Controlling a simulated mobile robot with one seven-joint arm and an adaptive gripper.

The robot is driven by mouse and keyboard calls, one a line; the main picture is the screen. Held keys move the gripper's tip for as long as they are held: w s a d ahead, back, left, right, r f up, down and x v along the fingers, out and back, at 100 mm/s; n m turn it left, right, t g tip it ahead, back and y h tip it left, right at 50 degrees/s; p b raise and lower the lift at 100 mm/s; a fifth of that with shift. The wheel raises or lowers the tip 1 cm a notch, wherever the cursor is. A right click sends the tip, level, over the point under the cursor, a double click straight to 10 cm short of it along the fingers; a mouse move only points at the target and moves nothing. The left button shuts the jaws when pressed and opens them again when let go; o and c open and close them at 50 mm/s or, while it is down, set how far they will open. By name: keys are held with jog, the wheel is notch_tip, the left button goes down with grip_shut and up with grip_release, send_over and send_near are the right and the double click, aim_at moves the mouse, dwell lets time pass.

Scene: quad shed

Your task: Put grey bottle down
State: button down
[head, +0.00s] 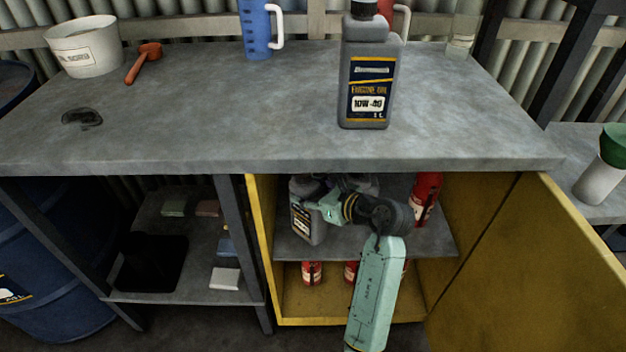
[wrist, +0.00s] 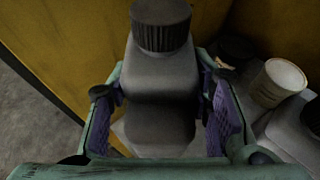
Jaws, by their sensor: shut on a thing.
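The grey bottle (head: 305,230) is inside the yellow cabinet, upright at the left side of its upper shelf (head: 400,245). My gripper (head: 318,201) is shut on it from the right. In the wrist view, my fingers (wrist: 160,98) sit on both sides of the bottle, whose black ribbed cap (wrist: 160,24) and grey shoulder (wrist: 160,75) face the camera. The bottle's base is close to the shelf; I cannot tell whether it touches. Another grey bottle labelled 10W-40 (head: 367,84) stands on the workbench top.
My arm reaches in past the open yellow door (head: 560,265). A red container (head: 426,196) stands at the shelf's right; several red items (head: 312,273) are below. In the wrist view, a pale tub (wrist: 280,80) is right of the bottle, and the yellow cabinet wall (wrist: 75,45) is left.

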jog(key=w+f+p, duration=0.2)
jog(key=w+f, duration=0.2)
jog(key=w, duration=0.3)
jog(key=shift+w, duration=0.4)
jog(key=c, duration=1.1)
grip_release()
jog(key=shift+f, duration=0.2)
jog(key=p+v, duration=0.2)
jog(key=v, duration=0.5)
jog(key=shift+s+d+r, duration=0.15)
jog(key=shift+s+d, duration=0.1)
